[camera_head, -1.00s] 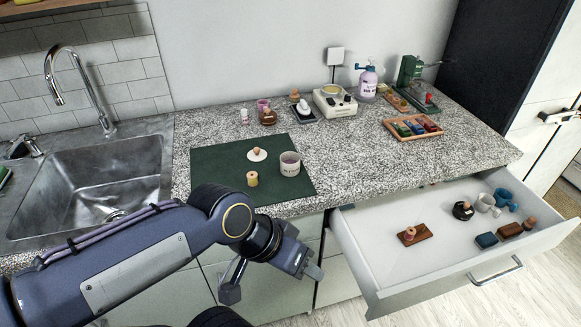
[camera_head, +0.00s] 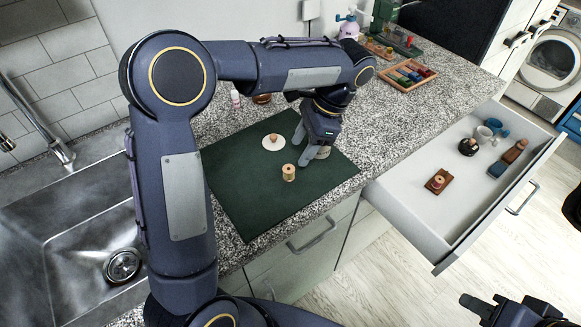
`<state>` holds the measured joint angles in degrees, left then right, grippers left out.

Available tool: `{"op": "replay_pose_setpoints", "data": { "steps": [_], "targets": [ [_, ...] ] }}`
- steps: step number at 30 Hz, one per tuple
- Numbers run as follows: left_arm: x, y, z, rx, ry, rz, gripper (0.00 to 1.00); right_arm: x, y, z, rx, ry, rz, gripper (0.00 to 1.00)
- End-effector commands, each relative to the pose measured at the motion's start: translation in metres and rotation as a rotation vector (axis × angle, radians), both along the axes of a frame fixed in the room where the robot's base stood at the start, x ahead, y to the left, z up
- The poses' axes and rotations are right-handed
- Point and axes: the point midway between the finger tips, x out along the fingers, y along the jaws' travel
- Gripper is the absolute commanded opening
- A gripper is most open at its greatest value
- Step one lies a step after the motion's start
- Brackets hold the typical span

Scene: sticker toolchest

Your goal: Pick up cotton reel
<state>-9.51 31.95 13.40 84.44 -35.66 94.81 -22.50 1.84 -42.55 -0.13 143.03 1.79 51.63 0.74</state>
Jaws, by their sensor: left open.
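The cotton reel (camera_head: 289,173), a small wooden spool with tan thread, stands upright on the dark green mat (camera_head: 250,205). My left gripper (camera_head: 301,148) reaches down over the mat from above right; its fingers are open, just behind the reel in the picture and apart from it. A pale mug (camera_head: 323,153) is mostly hidden behind this gripper. A white disc with a wooden knob (camera_head: 273,141) lies left of the fingers. My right gripper (camera_head: 505,310) shows dark at the bottom right, far from the reel; its jaw state is unclear.
The open drawer (camera_head: 420,215) on the right holds a brown block with a pink reel (camera_head: 438,182), a black pot (camera_head: 468,147), mugs and blocks. A wooden tray of coloured pieces (camera_head: 407,75) stands on the counter. The sink (camera_head: 80,235) is left. The mat's front is clear.

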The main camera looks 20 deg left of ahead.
Motion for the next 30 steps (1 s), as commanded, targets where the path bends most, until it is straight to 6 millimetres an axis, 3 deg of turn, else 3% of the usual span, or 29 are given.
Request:
{"op": "replay_pose_setpoints", "data": {
  "steps": [13, 23, 30],
  "targets": [
    [-0.021, 0.018, -0.053, -0.001, 0.001, 0.004, 0.51, 0.0, 0.0, 0.002, 0.0, 0.0, 0.0, 0.32],
    [-0.022, 0.02, -0.06, -0.003, -0.001, 0.004, 0.51, 0.0, 0.0, 0.002, 0.0, 0.0, 0.0, 0.32],
    [-0.022, 0.02, -0.06, -0.003, -0.001, 0.004, 0.19, 0.0, 0.0, 0.002, 0.0, 0.0, 0.0, 0.32]
  ]
}}
